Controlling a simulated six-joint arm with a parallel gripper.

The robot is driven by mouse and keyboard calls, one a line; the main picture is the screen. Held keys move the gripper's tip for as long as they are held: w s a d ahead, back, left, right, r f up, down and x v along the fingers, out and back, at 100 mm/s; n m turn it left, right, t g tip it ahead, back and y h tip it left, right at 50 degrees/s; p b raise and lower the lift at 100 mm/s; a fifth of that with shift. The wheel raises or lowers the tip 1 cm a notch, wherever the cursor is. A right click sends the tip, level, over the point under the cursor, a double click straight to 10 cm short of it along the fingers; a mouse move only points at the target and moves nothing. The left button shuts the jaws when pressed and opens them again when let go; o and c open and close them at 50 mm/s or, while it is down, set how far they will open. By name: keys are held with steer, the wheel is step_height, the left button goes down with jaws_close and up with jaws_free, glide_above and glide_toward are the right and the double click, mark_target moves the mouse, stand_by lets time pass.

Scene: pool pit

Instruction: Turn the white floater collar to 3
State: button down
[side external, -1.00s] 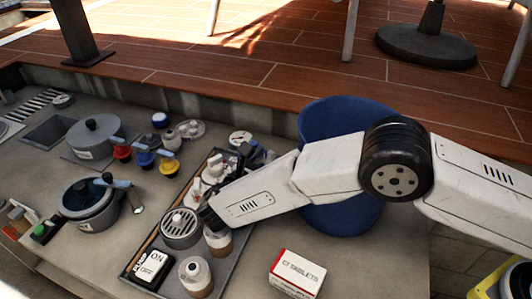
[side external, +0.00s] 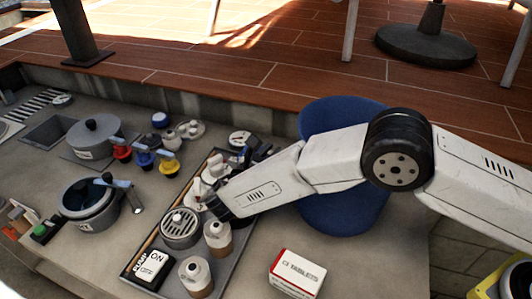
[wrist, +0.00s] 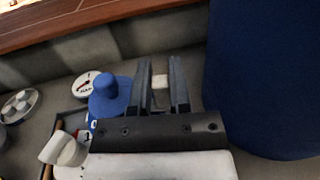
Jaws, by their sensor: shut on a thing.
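My gripper (wrist: 161,70) shows in the wrist view with its two dark fingers closed around a small white piece. This piece looks like the white floater collar (wrist: 160,88); only a sliver of it shows, and its numbers and pointer are hidden. A blue floater with a rounded top (wrist: 108,98) stands just left of the fingers, apart from them. In the side external view my white arm reaches in from the right over the grey tray (side external: 228,262), and the dark gripper end is partly hidden behind the arm among the fittings.
A tall blue bin (side external: 340,215) stands close to the right of my gripper. A dial gauge (side external: 240,138) and white valves (side external: 213,172) are near it. Bottles (side external: 195,273), a pump switch (side external: 152,265) and a tablets box (side external: 298,272) stand in front. Pots (side external: 95,140) are at left.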

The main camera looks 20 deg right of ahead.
steer(key=shift+a, duration=0.1)
steer(key=shift+s+a+m+g+h, duration=0.1)
steer(key=shift+a+m+g+h, duration=0.1)
steer(key=shift+m+g+h, duration=0.5)
steer(key=shift+s+a+m+g+h, duration=0.15)
steer(key=shift+m+g, duration=0.35)
steer(key=shift+g, duration=0.5)
steer(key=shift+a+m+g+h, duration=0.1)
steer(key=shift+m+g+h, duration=0.2)
steer(key=shift+g, duration=0.1)
steer(key=c, duration=0.6)
jaws_free()
steer(key=shift+o, duration=0.2)
steer(key=shift+s+a, duration=0.1)
steer(key=shift+a, duration=0.1)
steer(key=shift+v, duration=2.25)
step_height(320, 180, up, 7)
